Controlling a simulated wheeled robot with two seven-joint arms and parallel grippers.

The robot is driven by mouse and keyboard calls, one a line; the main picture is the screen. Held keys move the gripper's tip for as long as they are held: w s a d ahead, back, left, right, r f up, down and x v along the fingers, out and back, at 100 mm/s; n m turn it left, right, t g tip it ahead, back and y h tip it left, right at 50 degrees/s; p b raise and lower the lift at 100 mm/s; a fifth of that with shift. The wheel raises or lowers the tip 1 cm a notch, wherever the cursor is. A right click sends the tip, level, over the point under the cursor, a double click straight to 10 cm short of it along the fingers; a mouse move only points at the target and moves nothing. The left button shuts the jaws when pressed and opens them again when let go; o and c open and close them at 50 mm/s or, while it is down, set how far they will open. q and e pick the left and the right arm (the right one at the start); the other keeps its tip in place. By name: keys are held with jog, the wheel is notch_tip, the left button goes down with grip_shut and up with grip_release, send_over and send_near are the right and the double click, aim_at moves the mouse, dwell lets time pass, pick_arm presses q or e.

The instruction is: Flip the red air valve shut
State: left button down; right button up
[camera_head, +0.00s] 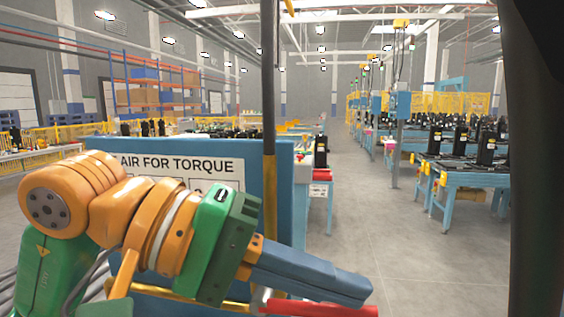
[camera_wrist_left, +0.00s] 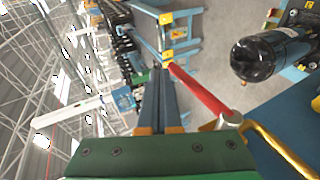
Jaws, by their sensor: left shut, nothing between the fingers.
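The red valve handle (camera_head: 318,309) shows at the bottom edge of the head view, partly cut off and lying just below my left gripper's fingers. In the left wrist view the red handle (camera_wrist_left: 200,92) is a long bar running from a silver pivot (camera_wrist_left: 230,118) towards the fingertips, beside the fingers on their right. A yellow pipe (camera_wrist_left: 275,148) leads away from the pivot. My left gripper (camera_head: 362,290) is shut and empty, its blue fingers pointing right. Its fingertips (camera_wrist_left: 161,72) are close to the handle's free end; contact cannot be told. My right gripper is not in view.
A blue panel with a white sign (camera_head: 190,165) stands behind my left arm, next to a dark vertical post (camera_head: 268,80). A black cylinder (camera_wrist_left: 268,57) is right of the handle in the wrist view. Blue worktables (camera_head: 468,178) stand farther back, with open floor (camera_head: 415,255) before them.

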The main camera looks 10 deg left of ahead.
pick_arm(q)
notch_tip(320, 180, up, 13)
jog(key=s+p, duration=0.2)
jog(key=p, duration=0.1)
jog(key=shift+s+a, duration=0.35)
jog(key=shift+a, duration=0.1)
jog(key=shift+w, duration=0.1)
